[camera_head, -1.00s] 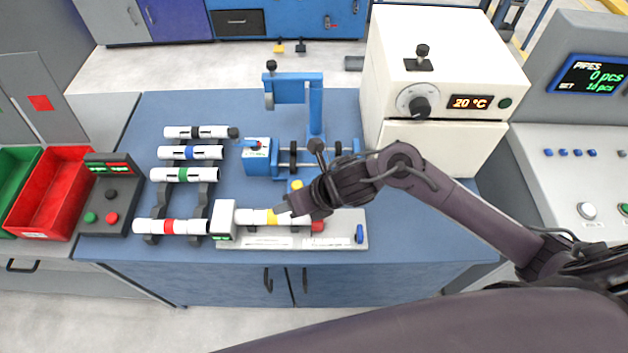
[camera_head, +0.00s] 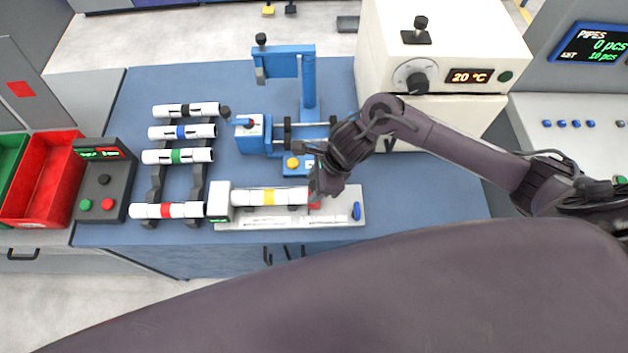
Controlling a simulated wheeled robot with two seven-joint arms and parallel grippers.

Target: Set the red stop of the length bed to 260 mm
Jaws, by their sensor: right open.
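The length bed (camera_head: 345,193) is a light grey plate with a scale along its front edge and a blue knob (camera_head: 357,211) at its right end. A white pipe with a yellow band (camera_head: 268,197) lies along it, its left end at the white end block (camera_head: 218,204). The red stop (camera_head: 315,205) is at the pipe's right end, mostly hidden behind my right gripper (camera_head: 318,190). That gripper points down and is open at the stop; I cannot tell whether it touches it. The scale reading is too small to read. My left gripper is not in view.
A rack left of the bed holds several banded pipes (camera_head: 178,156). A blue press-like fixture (camera_head: 307,85) stands behind the bed, with a white oven (camera_head: 450,110) right of it. A button box (camera_head: 105,180) and red bin (camera_head: 42,180) are at left. The blue tabletop right of the bed is free.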

